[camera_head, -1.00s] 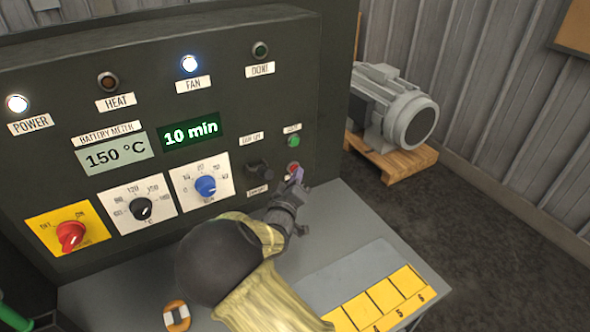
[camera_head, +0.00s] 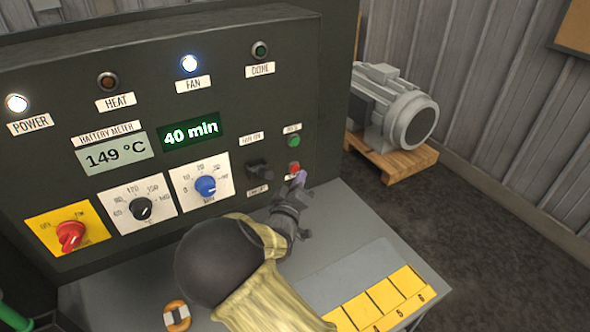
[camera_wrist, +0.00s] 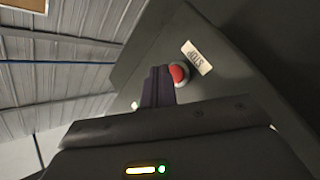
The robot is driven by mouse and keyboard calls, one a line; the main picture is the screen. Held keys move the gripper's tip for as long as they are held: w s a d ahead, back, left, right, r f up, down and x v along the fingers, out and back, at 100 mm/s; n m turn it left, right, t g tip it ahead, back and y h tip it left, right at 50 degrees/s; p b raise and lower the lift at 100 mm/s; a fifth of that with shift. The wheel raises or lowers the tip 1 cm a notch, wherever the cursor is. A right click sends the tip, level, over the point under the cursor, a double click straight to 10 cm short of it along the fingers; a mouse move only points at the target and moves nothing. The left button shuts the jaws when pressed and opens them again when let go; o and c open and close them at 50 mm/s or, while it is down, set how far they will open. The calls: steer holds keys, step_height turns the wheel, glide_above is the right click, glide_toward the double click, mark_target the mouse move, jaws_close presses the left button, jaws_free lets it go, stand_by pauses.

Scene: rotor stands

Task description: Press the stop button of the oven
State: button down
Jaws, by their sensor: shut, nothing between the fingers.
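The red stop button (camera_head: 294,167) is on the right side of the dark oven panel (camera_head: 230,110), below a green button (camera_head: 293,141). In the wrist view the red button (camera_wrist: 179,75) shows beside its white STOP label (camera_wrist: 197,57). My gripper (camera_head: 299,177) is shut and empty, its purple fingertips just below and in front of the red button in the head view. In the wrist view my fingers (camera_wrist: 157,85) lie close beside the button at its left edge. I cannot tell whether they touch it. The label under the button is partly hidden in the head view.
A dark switch (camera_head: 260,171) sits left of the buttons. The displays read 149 °C (camera_head: 116,155) and 40 min (camera_head: 190,132). The power (camera_head: 17,103) and fan (camera_head: 189,63) lamps are lit. A grey ledge (camera_head: 345,215) lies below the panel.

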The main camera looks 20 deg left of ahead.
steer(key=s+d, duration=0.1)
steer(key=d, duration=0.1)
steer(key=s+d, duration=0.2)
steer(key=shift+s, duration=0.1)
stand_by(0.5)
stand_by(0.6)
